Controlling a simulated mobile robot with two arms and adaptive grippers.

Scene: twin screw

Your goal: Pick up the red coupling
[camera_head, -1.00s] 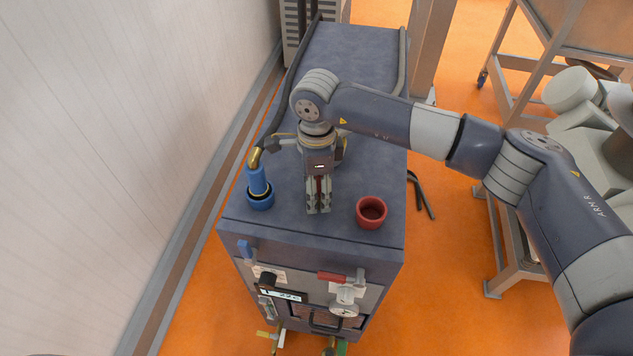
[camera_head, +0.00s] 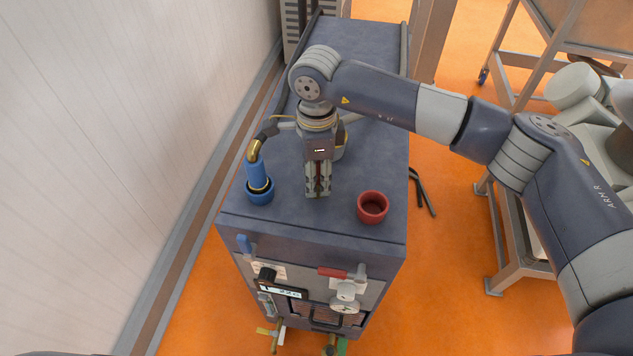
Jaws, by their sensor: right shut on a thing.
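My right gripper (camera_head: 317,190) points down over the top of the dark blue-grey cabinet, with its fingers close together. A narrow strip of the red coupling (camera_head: 317,172) shows between the fingers; the gripper and wrist hide the rest. The gripper is shut on it. A red cup-shaped socket (camera_head: 373,208) stands empty on the cabinet top, to the right of the gripper and apart from it. My left gripper is not in view.
A blue coupling (camera_head: 257,172) with a brass elbow and dark hose stands upright in a blue socket (camera_head: 260,196) at the left. The cabinet top (camera_head: 310,220) is clear in front. Valves and a gauge (camera_head: 345,307) are on the cabinet front. A wall (camera_head: 120,150) rises at the left.

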